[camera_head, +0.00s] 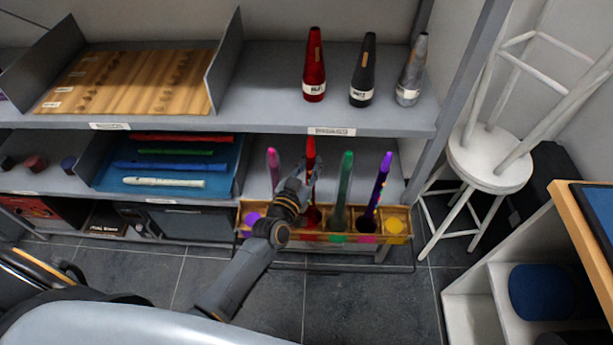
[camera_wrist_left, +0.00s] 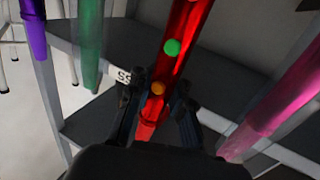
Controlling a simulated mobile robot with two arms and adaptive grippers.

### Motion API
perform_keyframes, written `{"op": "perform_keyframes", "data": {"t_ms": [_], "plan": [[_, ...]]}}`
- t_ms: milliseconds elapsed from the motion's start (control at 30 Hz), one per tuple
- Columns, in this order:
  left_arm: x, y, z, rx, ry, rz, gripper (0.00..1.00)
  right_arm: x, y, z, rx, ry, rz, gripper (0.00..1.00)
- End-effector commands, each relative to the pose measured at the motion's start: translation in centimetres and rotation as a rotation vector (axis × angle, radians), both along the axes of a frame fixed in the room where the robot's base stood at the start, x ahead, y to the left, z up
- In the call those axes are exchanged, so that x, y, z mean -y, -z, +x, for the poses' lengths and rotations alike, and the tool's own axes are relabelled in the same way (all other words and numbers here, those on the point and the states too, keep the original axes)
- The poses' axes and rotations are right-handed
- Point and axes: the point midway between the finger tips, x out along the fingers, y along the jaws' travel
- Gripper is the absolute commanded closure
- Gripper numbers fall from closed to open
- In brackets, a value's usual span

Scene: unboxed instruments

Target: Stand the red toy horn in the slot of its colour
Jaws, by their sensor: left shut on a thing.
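The red toy horn (camera_head: 311,150) is upright above the red part of a yellowish slotted rack (camera_head: 408,212) in the head view. My left gripper (camera_head: 300,187) is shut on it, partly covering its middle. In the left wrist view the red horn (camera_wrist_left: 183,45), with green and orange dots, runs between the fingers of my left gripper (camera_wrist_left: 158,108). Red shows in the rack below the gripper; I cannot tell whether the horn's lower end is seated. My right gripper is not in view.
A pink horn (camera_head: 273,165) stands left of the red one; a green horn (camera_head: 343,185) and a purple horn (camera_head: 378,187) stand right. Red, black and grey cones stand on the shelf (camera_head: 270,85) above. A white stool (camera_head: 490,160) is at right.

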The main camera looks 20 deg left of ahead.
Motion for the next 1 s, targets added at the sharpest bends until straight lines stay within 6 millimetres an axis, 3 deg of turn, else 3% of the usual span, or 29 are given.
{"op": "perform_keyframes", "data": {"t_ms": [133, 700, 1000], "plan": [[-0.3, 0.4, 0.8, 0.000, -0.003, 0.005, 1.00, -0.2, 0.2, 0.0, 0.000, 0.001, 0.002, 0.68], [-0.3, 3.8, 0.7, 0.000, -0.003, 0.006, 1.00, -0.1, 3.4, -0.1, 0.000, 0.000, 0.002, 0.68], [-0.3, 4.2, 0.7, 0.000, -0.003, 0.004, 1.00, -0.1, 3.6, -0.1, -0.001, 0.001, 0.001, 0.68]]}}
